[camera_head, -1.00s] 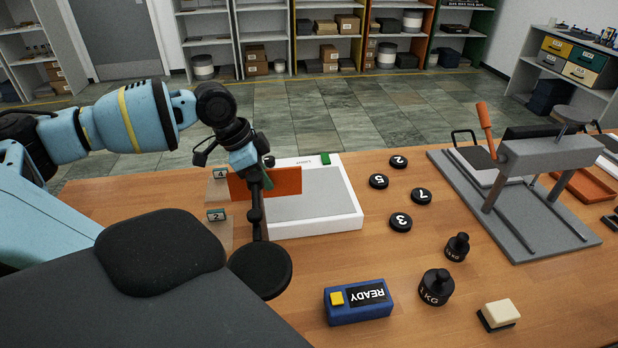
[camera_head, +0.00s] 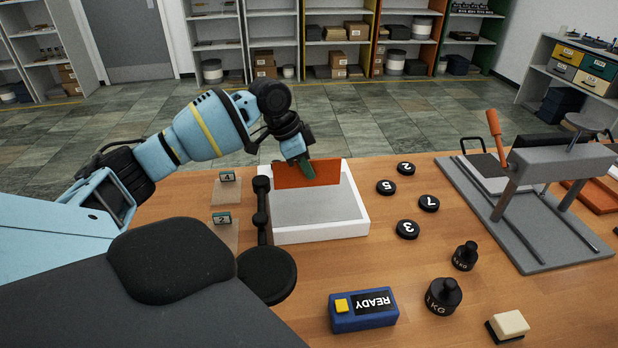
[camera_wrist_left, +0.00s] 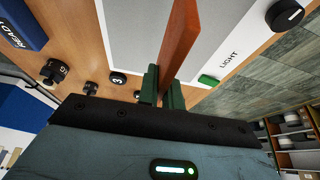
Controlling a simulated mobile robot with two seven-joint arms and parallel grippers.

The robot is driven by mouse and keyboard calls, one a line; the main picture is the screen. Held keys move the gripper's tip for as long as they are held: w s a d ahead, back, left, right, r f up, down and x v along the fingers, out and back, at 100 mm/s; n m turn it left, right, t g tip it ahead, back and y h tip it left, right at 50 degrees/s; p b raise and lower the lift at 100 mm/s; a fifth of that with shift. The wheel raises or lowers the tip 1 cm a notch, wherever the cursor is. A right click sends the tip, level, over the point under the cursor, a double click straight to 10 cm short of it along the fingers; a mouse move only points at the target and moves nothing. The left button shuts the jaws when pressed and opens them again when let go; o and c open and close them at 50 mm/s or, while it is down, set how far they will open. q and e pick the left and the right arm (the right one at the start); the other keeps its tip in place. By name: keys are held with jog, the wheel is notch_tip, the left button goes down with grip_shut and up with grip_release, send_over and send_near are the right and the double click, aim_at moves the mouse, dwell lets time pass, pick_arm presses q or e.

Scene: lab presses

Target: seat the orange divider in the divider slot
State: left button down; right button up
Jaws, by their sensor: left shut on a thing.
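My left gripper (camera_head: 304,168) is shut on the orange divider (camera_head: 327,173). The divider is a thin flat orange plate, held on edge over the far part of a white tray (camera_head: 325,233) with a grey floor. In the left wrist view, the green fingers (camera_wrist_left: 163,88) pinch the divider (camera_wrist_left: 181,40) near one end, and it stretches away across the tray beside the rim marked LIGHT. The divider's lower edge overlaps the tray in both views, so I cannot tell whether it touches. I cannot make out the divider slot. My right gripper is out of view.
Numbered black discs (camera_head: 407,229) lie right of the tray. Black weights (camera_head: 443,297), a blue READY box (camera_head: 362,309) and a cream block (camera_head: 508,325) are nearer. A grey press (camera_head: 545,165) stands at right. Small number signs (camera_head: 222,218) stand left of the tray.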

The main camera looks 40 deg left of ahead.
aim_at(313, 185)
pick_arm(q)
jog(key=shift+w+f, duration=0.3)
jog(key=shift+f, duration=1.5)
jog(key=shift+f, duration=0.1)
jog(key=c, duration=1.6)
grip_release()
jog(key=shift+o, duration=0.2)
jog(key=shift+o, duration=0.2)
jog(key=v, duration=1.2)
jog(key=shift+p, duration=0.35)
